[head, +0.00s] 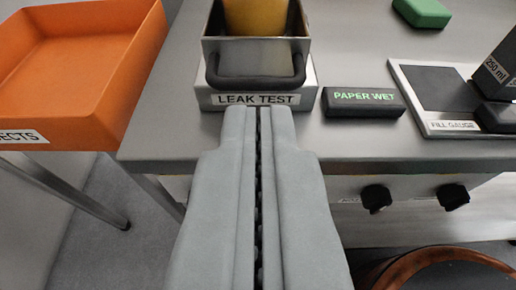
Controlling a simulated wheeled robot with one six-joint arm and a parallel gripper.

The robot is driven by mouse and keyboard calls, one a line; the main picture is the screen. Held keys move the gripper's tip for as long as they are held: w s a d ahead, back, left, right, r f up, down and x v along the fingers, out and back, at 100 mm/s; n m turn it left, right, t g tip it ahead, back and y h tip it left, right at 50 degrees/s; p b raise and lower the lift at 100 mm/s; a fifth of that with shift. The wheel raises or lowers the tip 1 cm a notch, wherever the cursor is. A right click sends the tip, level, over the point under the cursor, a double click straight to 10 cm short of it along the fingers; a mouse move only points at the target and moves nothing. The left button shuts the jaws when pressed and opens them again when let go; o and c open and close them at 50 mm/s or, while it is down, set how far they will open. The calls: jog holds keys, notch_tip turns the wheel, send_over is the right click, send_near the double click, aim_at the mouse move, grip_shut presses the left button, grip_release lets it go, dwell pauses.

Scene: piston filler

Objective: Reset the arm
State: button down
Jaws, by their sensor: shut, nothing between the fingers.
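My gripper (259,110) fills the lower middle of the head view. Its two grey fingers lie side by side, shut, with nothing between them. The fingertips point at the leak test station (221,100), a metal box with a black handle (256,82) and a label reading LEAK TEST. In this view the tips overlap the lower edge of that label; I cannot tell whether they touch it. A yellow object (256,16) sits in the box, cut off by the top of the picture.
An orange REJECTS-type bin (75,110) stands at left. A PAPER WET display (363,103), a fill gauge plate (452,128), a dark 250 ml block (497,70) and a green block (422,12) are on the steel table (345,146). Black knobs (376,197) project below its front edge.

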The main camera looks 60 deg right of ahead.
jog(key=shift+f+v, duration=0.15)
jog(key=shift+v, duration=0.55)
jog(key=shift+f+v, duration=0.15)
jog(key=shift+v, duration=0.6)
jog(key=s+d+f+n+y, duration=0.1)
jog(key=s+d+n+y, duration=0.5)
jog(key=y, duration=0.2)
jog(key=s+d+r+n+t+y, duration=0.2)
jog(key=s+r+t, duration=0.2)
jog(key=r, duration=0.3)
jog(key=s+d+r+n+t+y, duration=0.2)
jog(key=s+r+t, duration=0.3)
jog(key=r, duration=0.3)
jog(key=shift+n, duration=0.6)
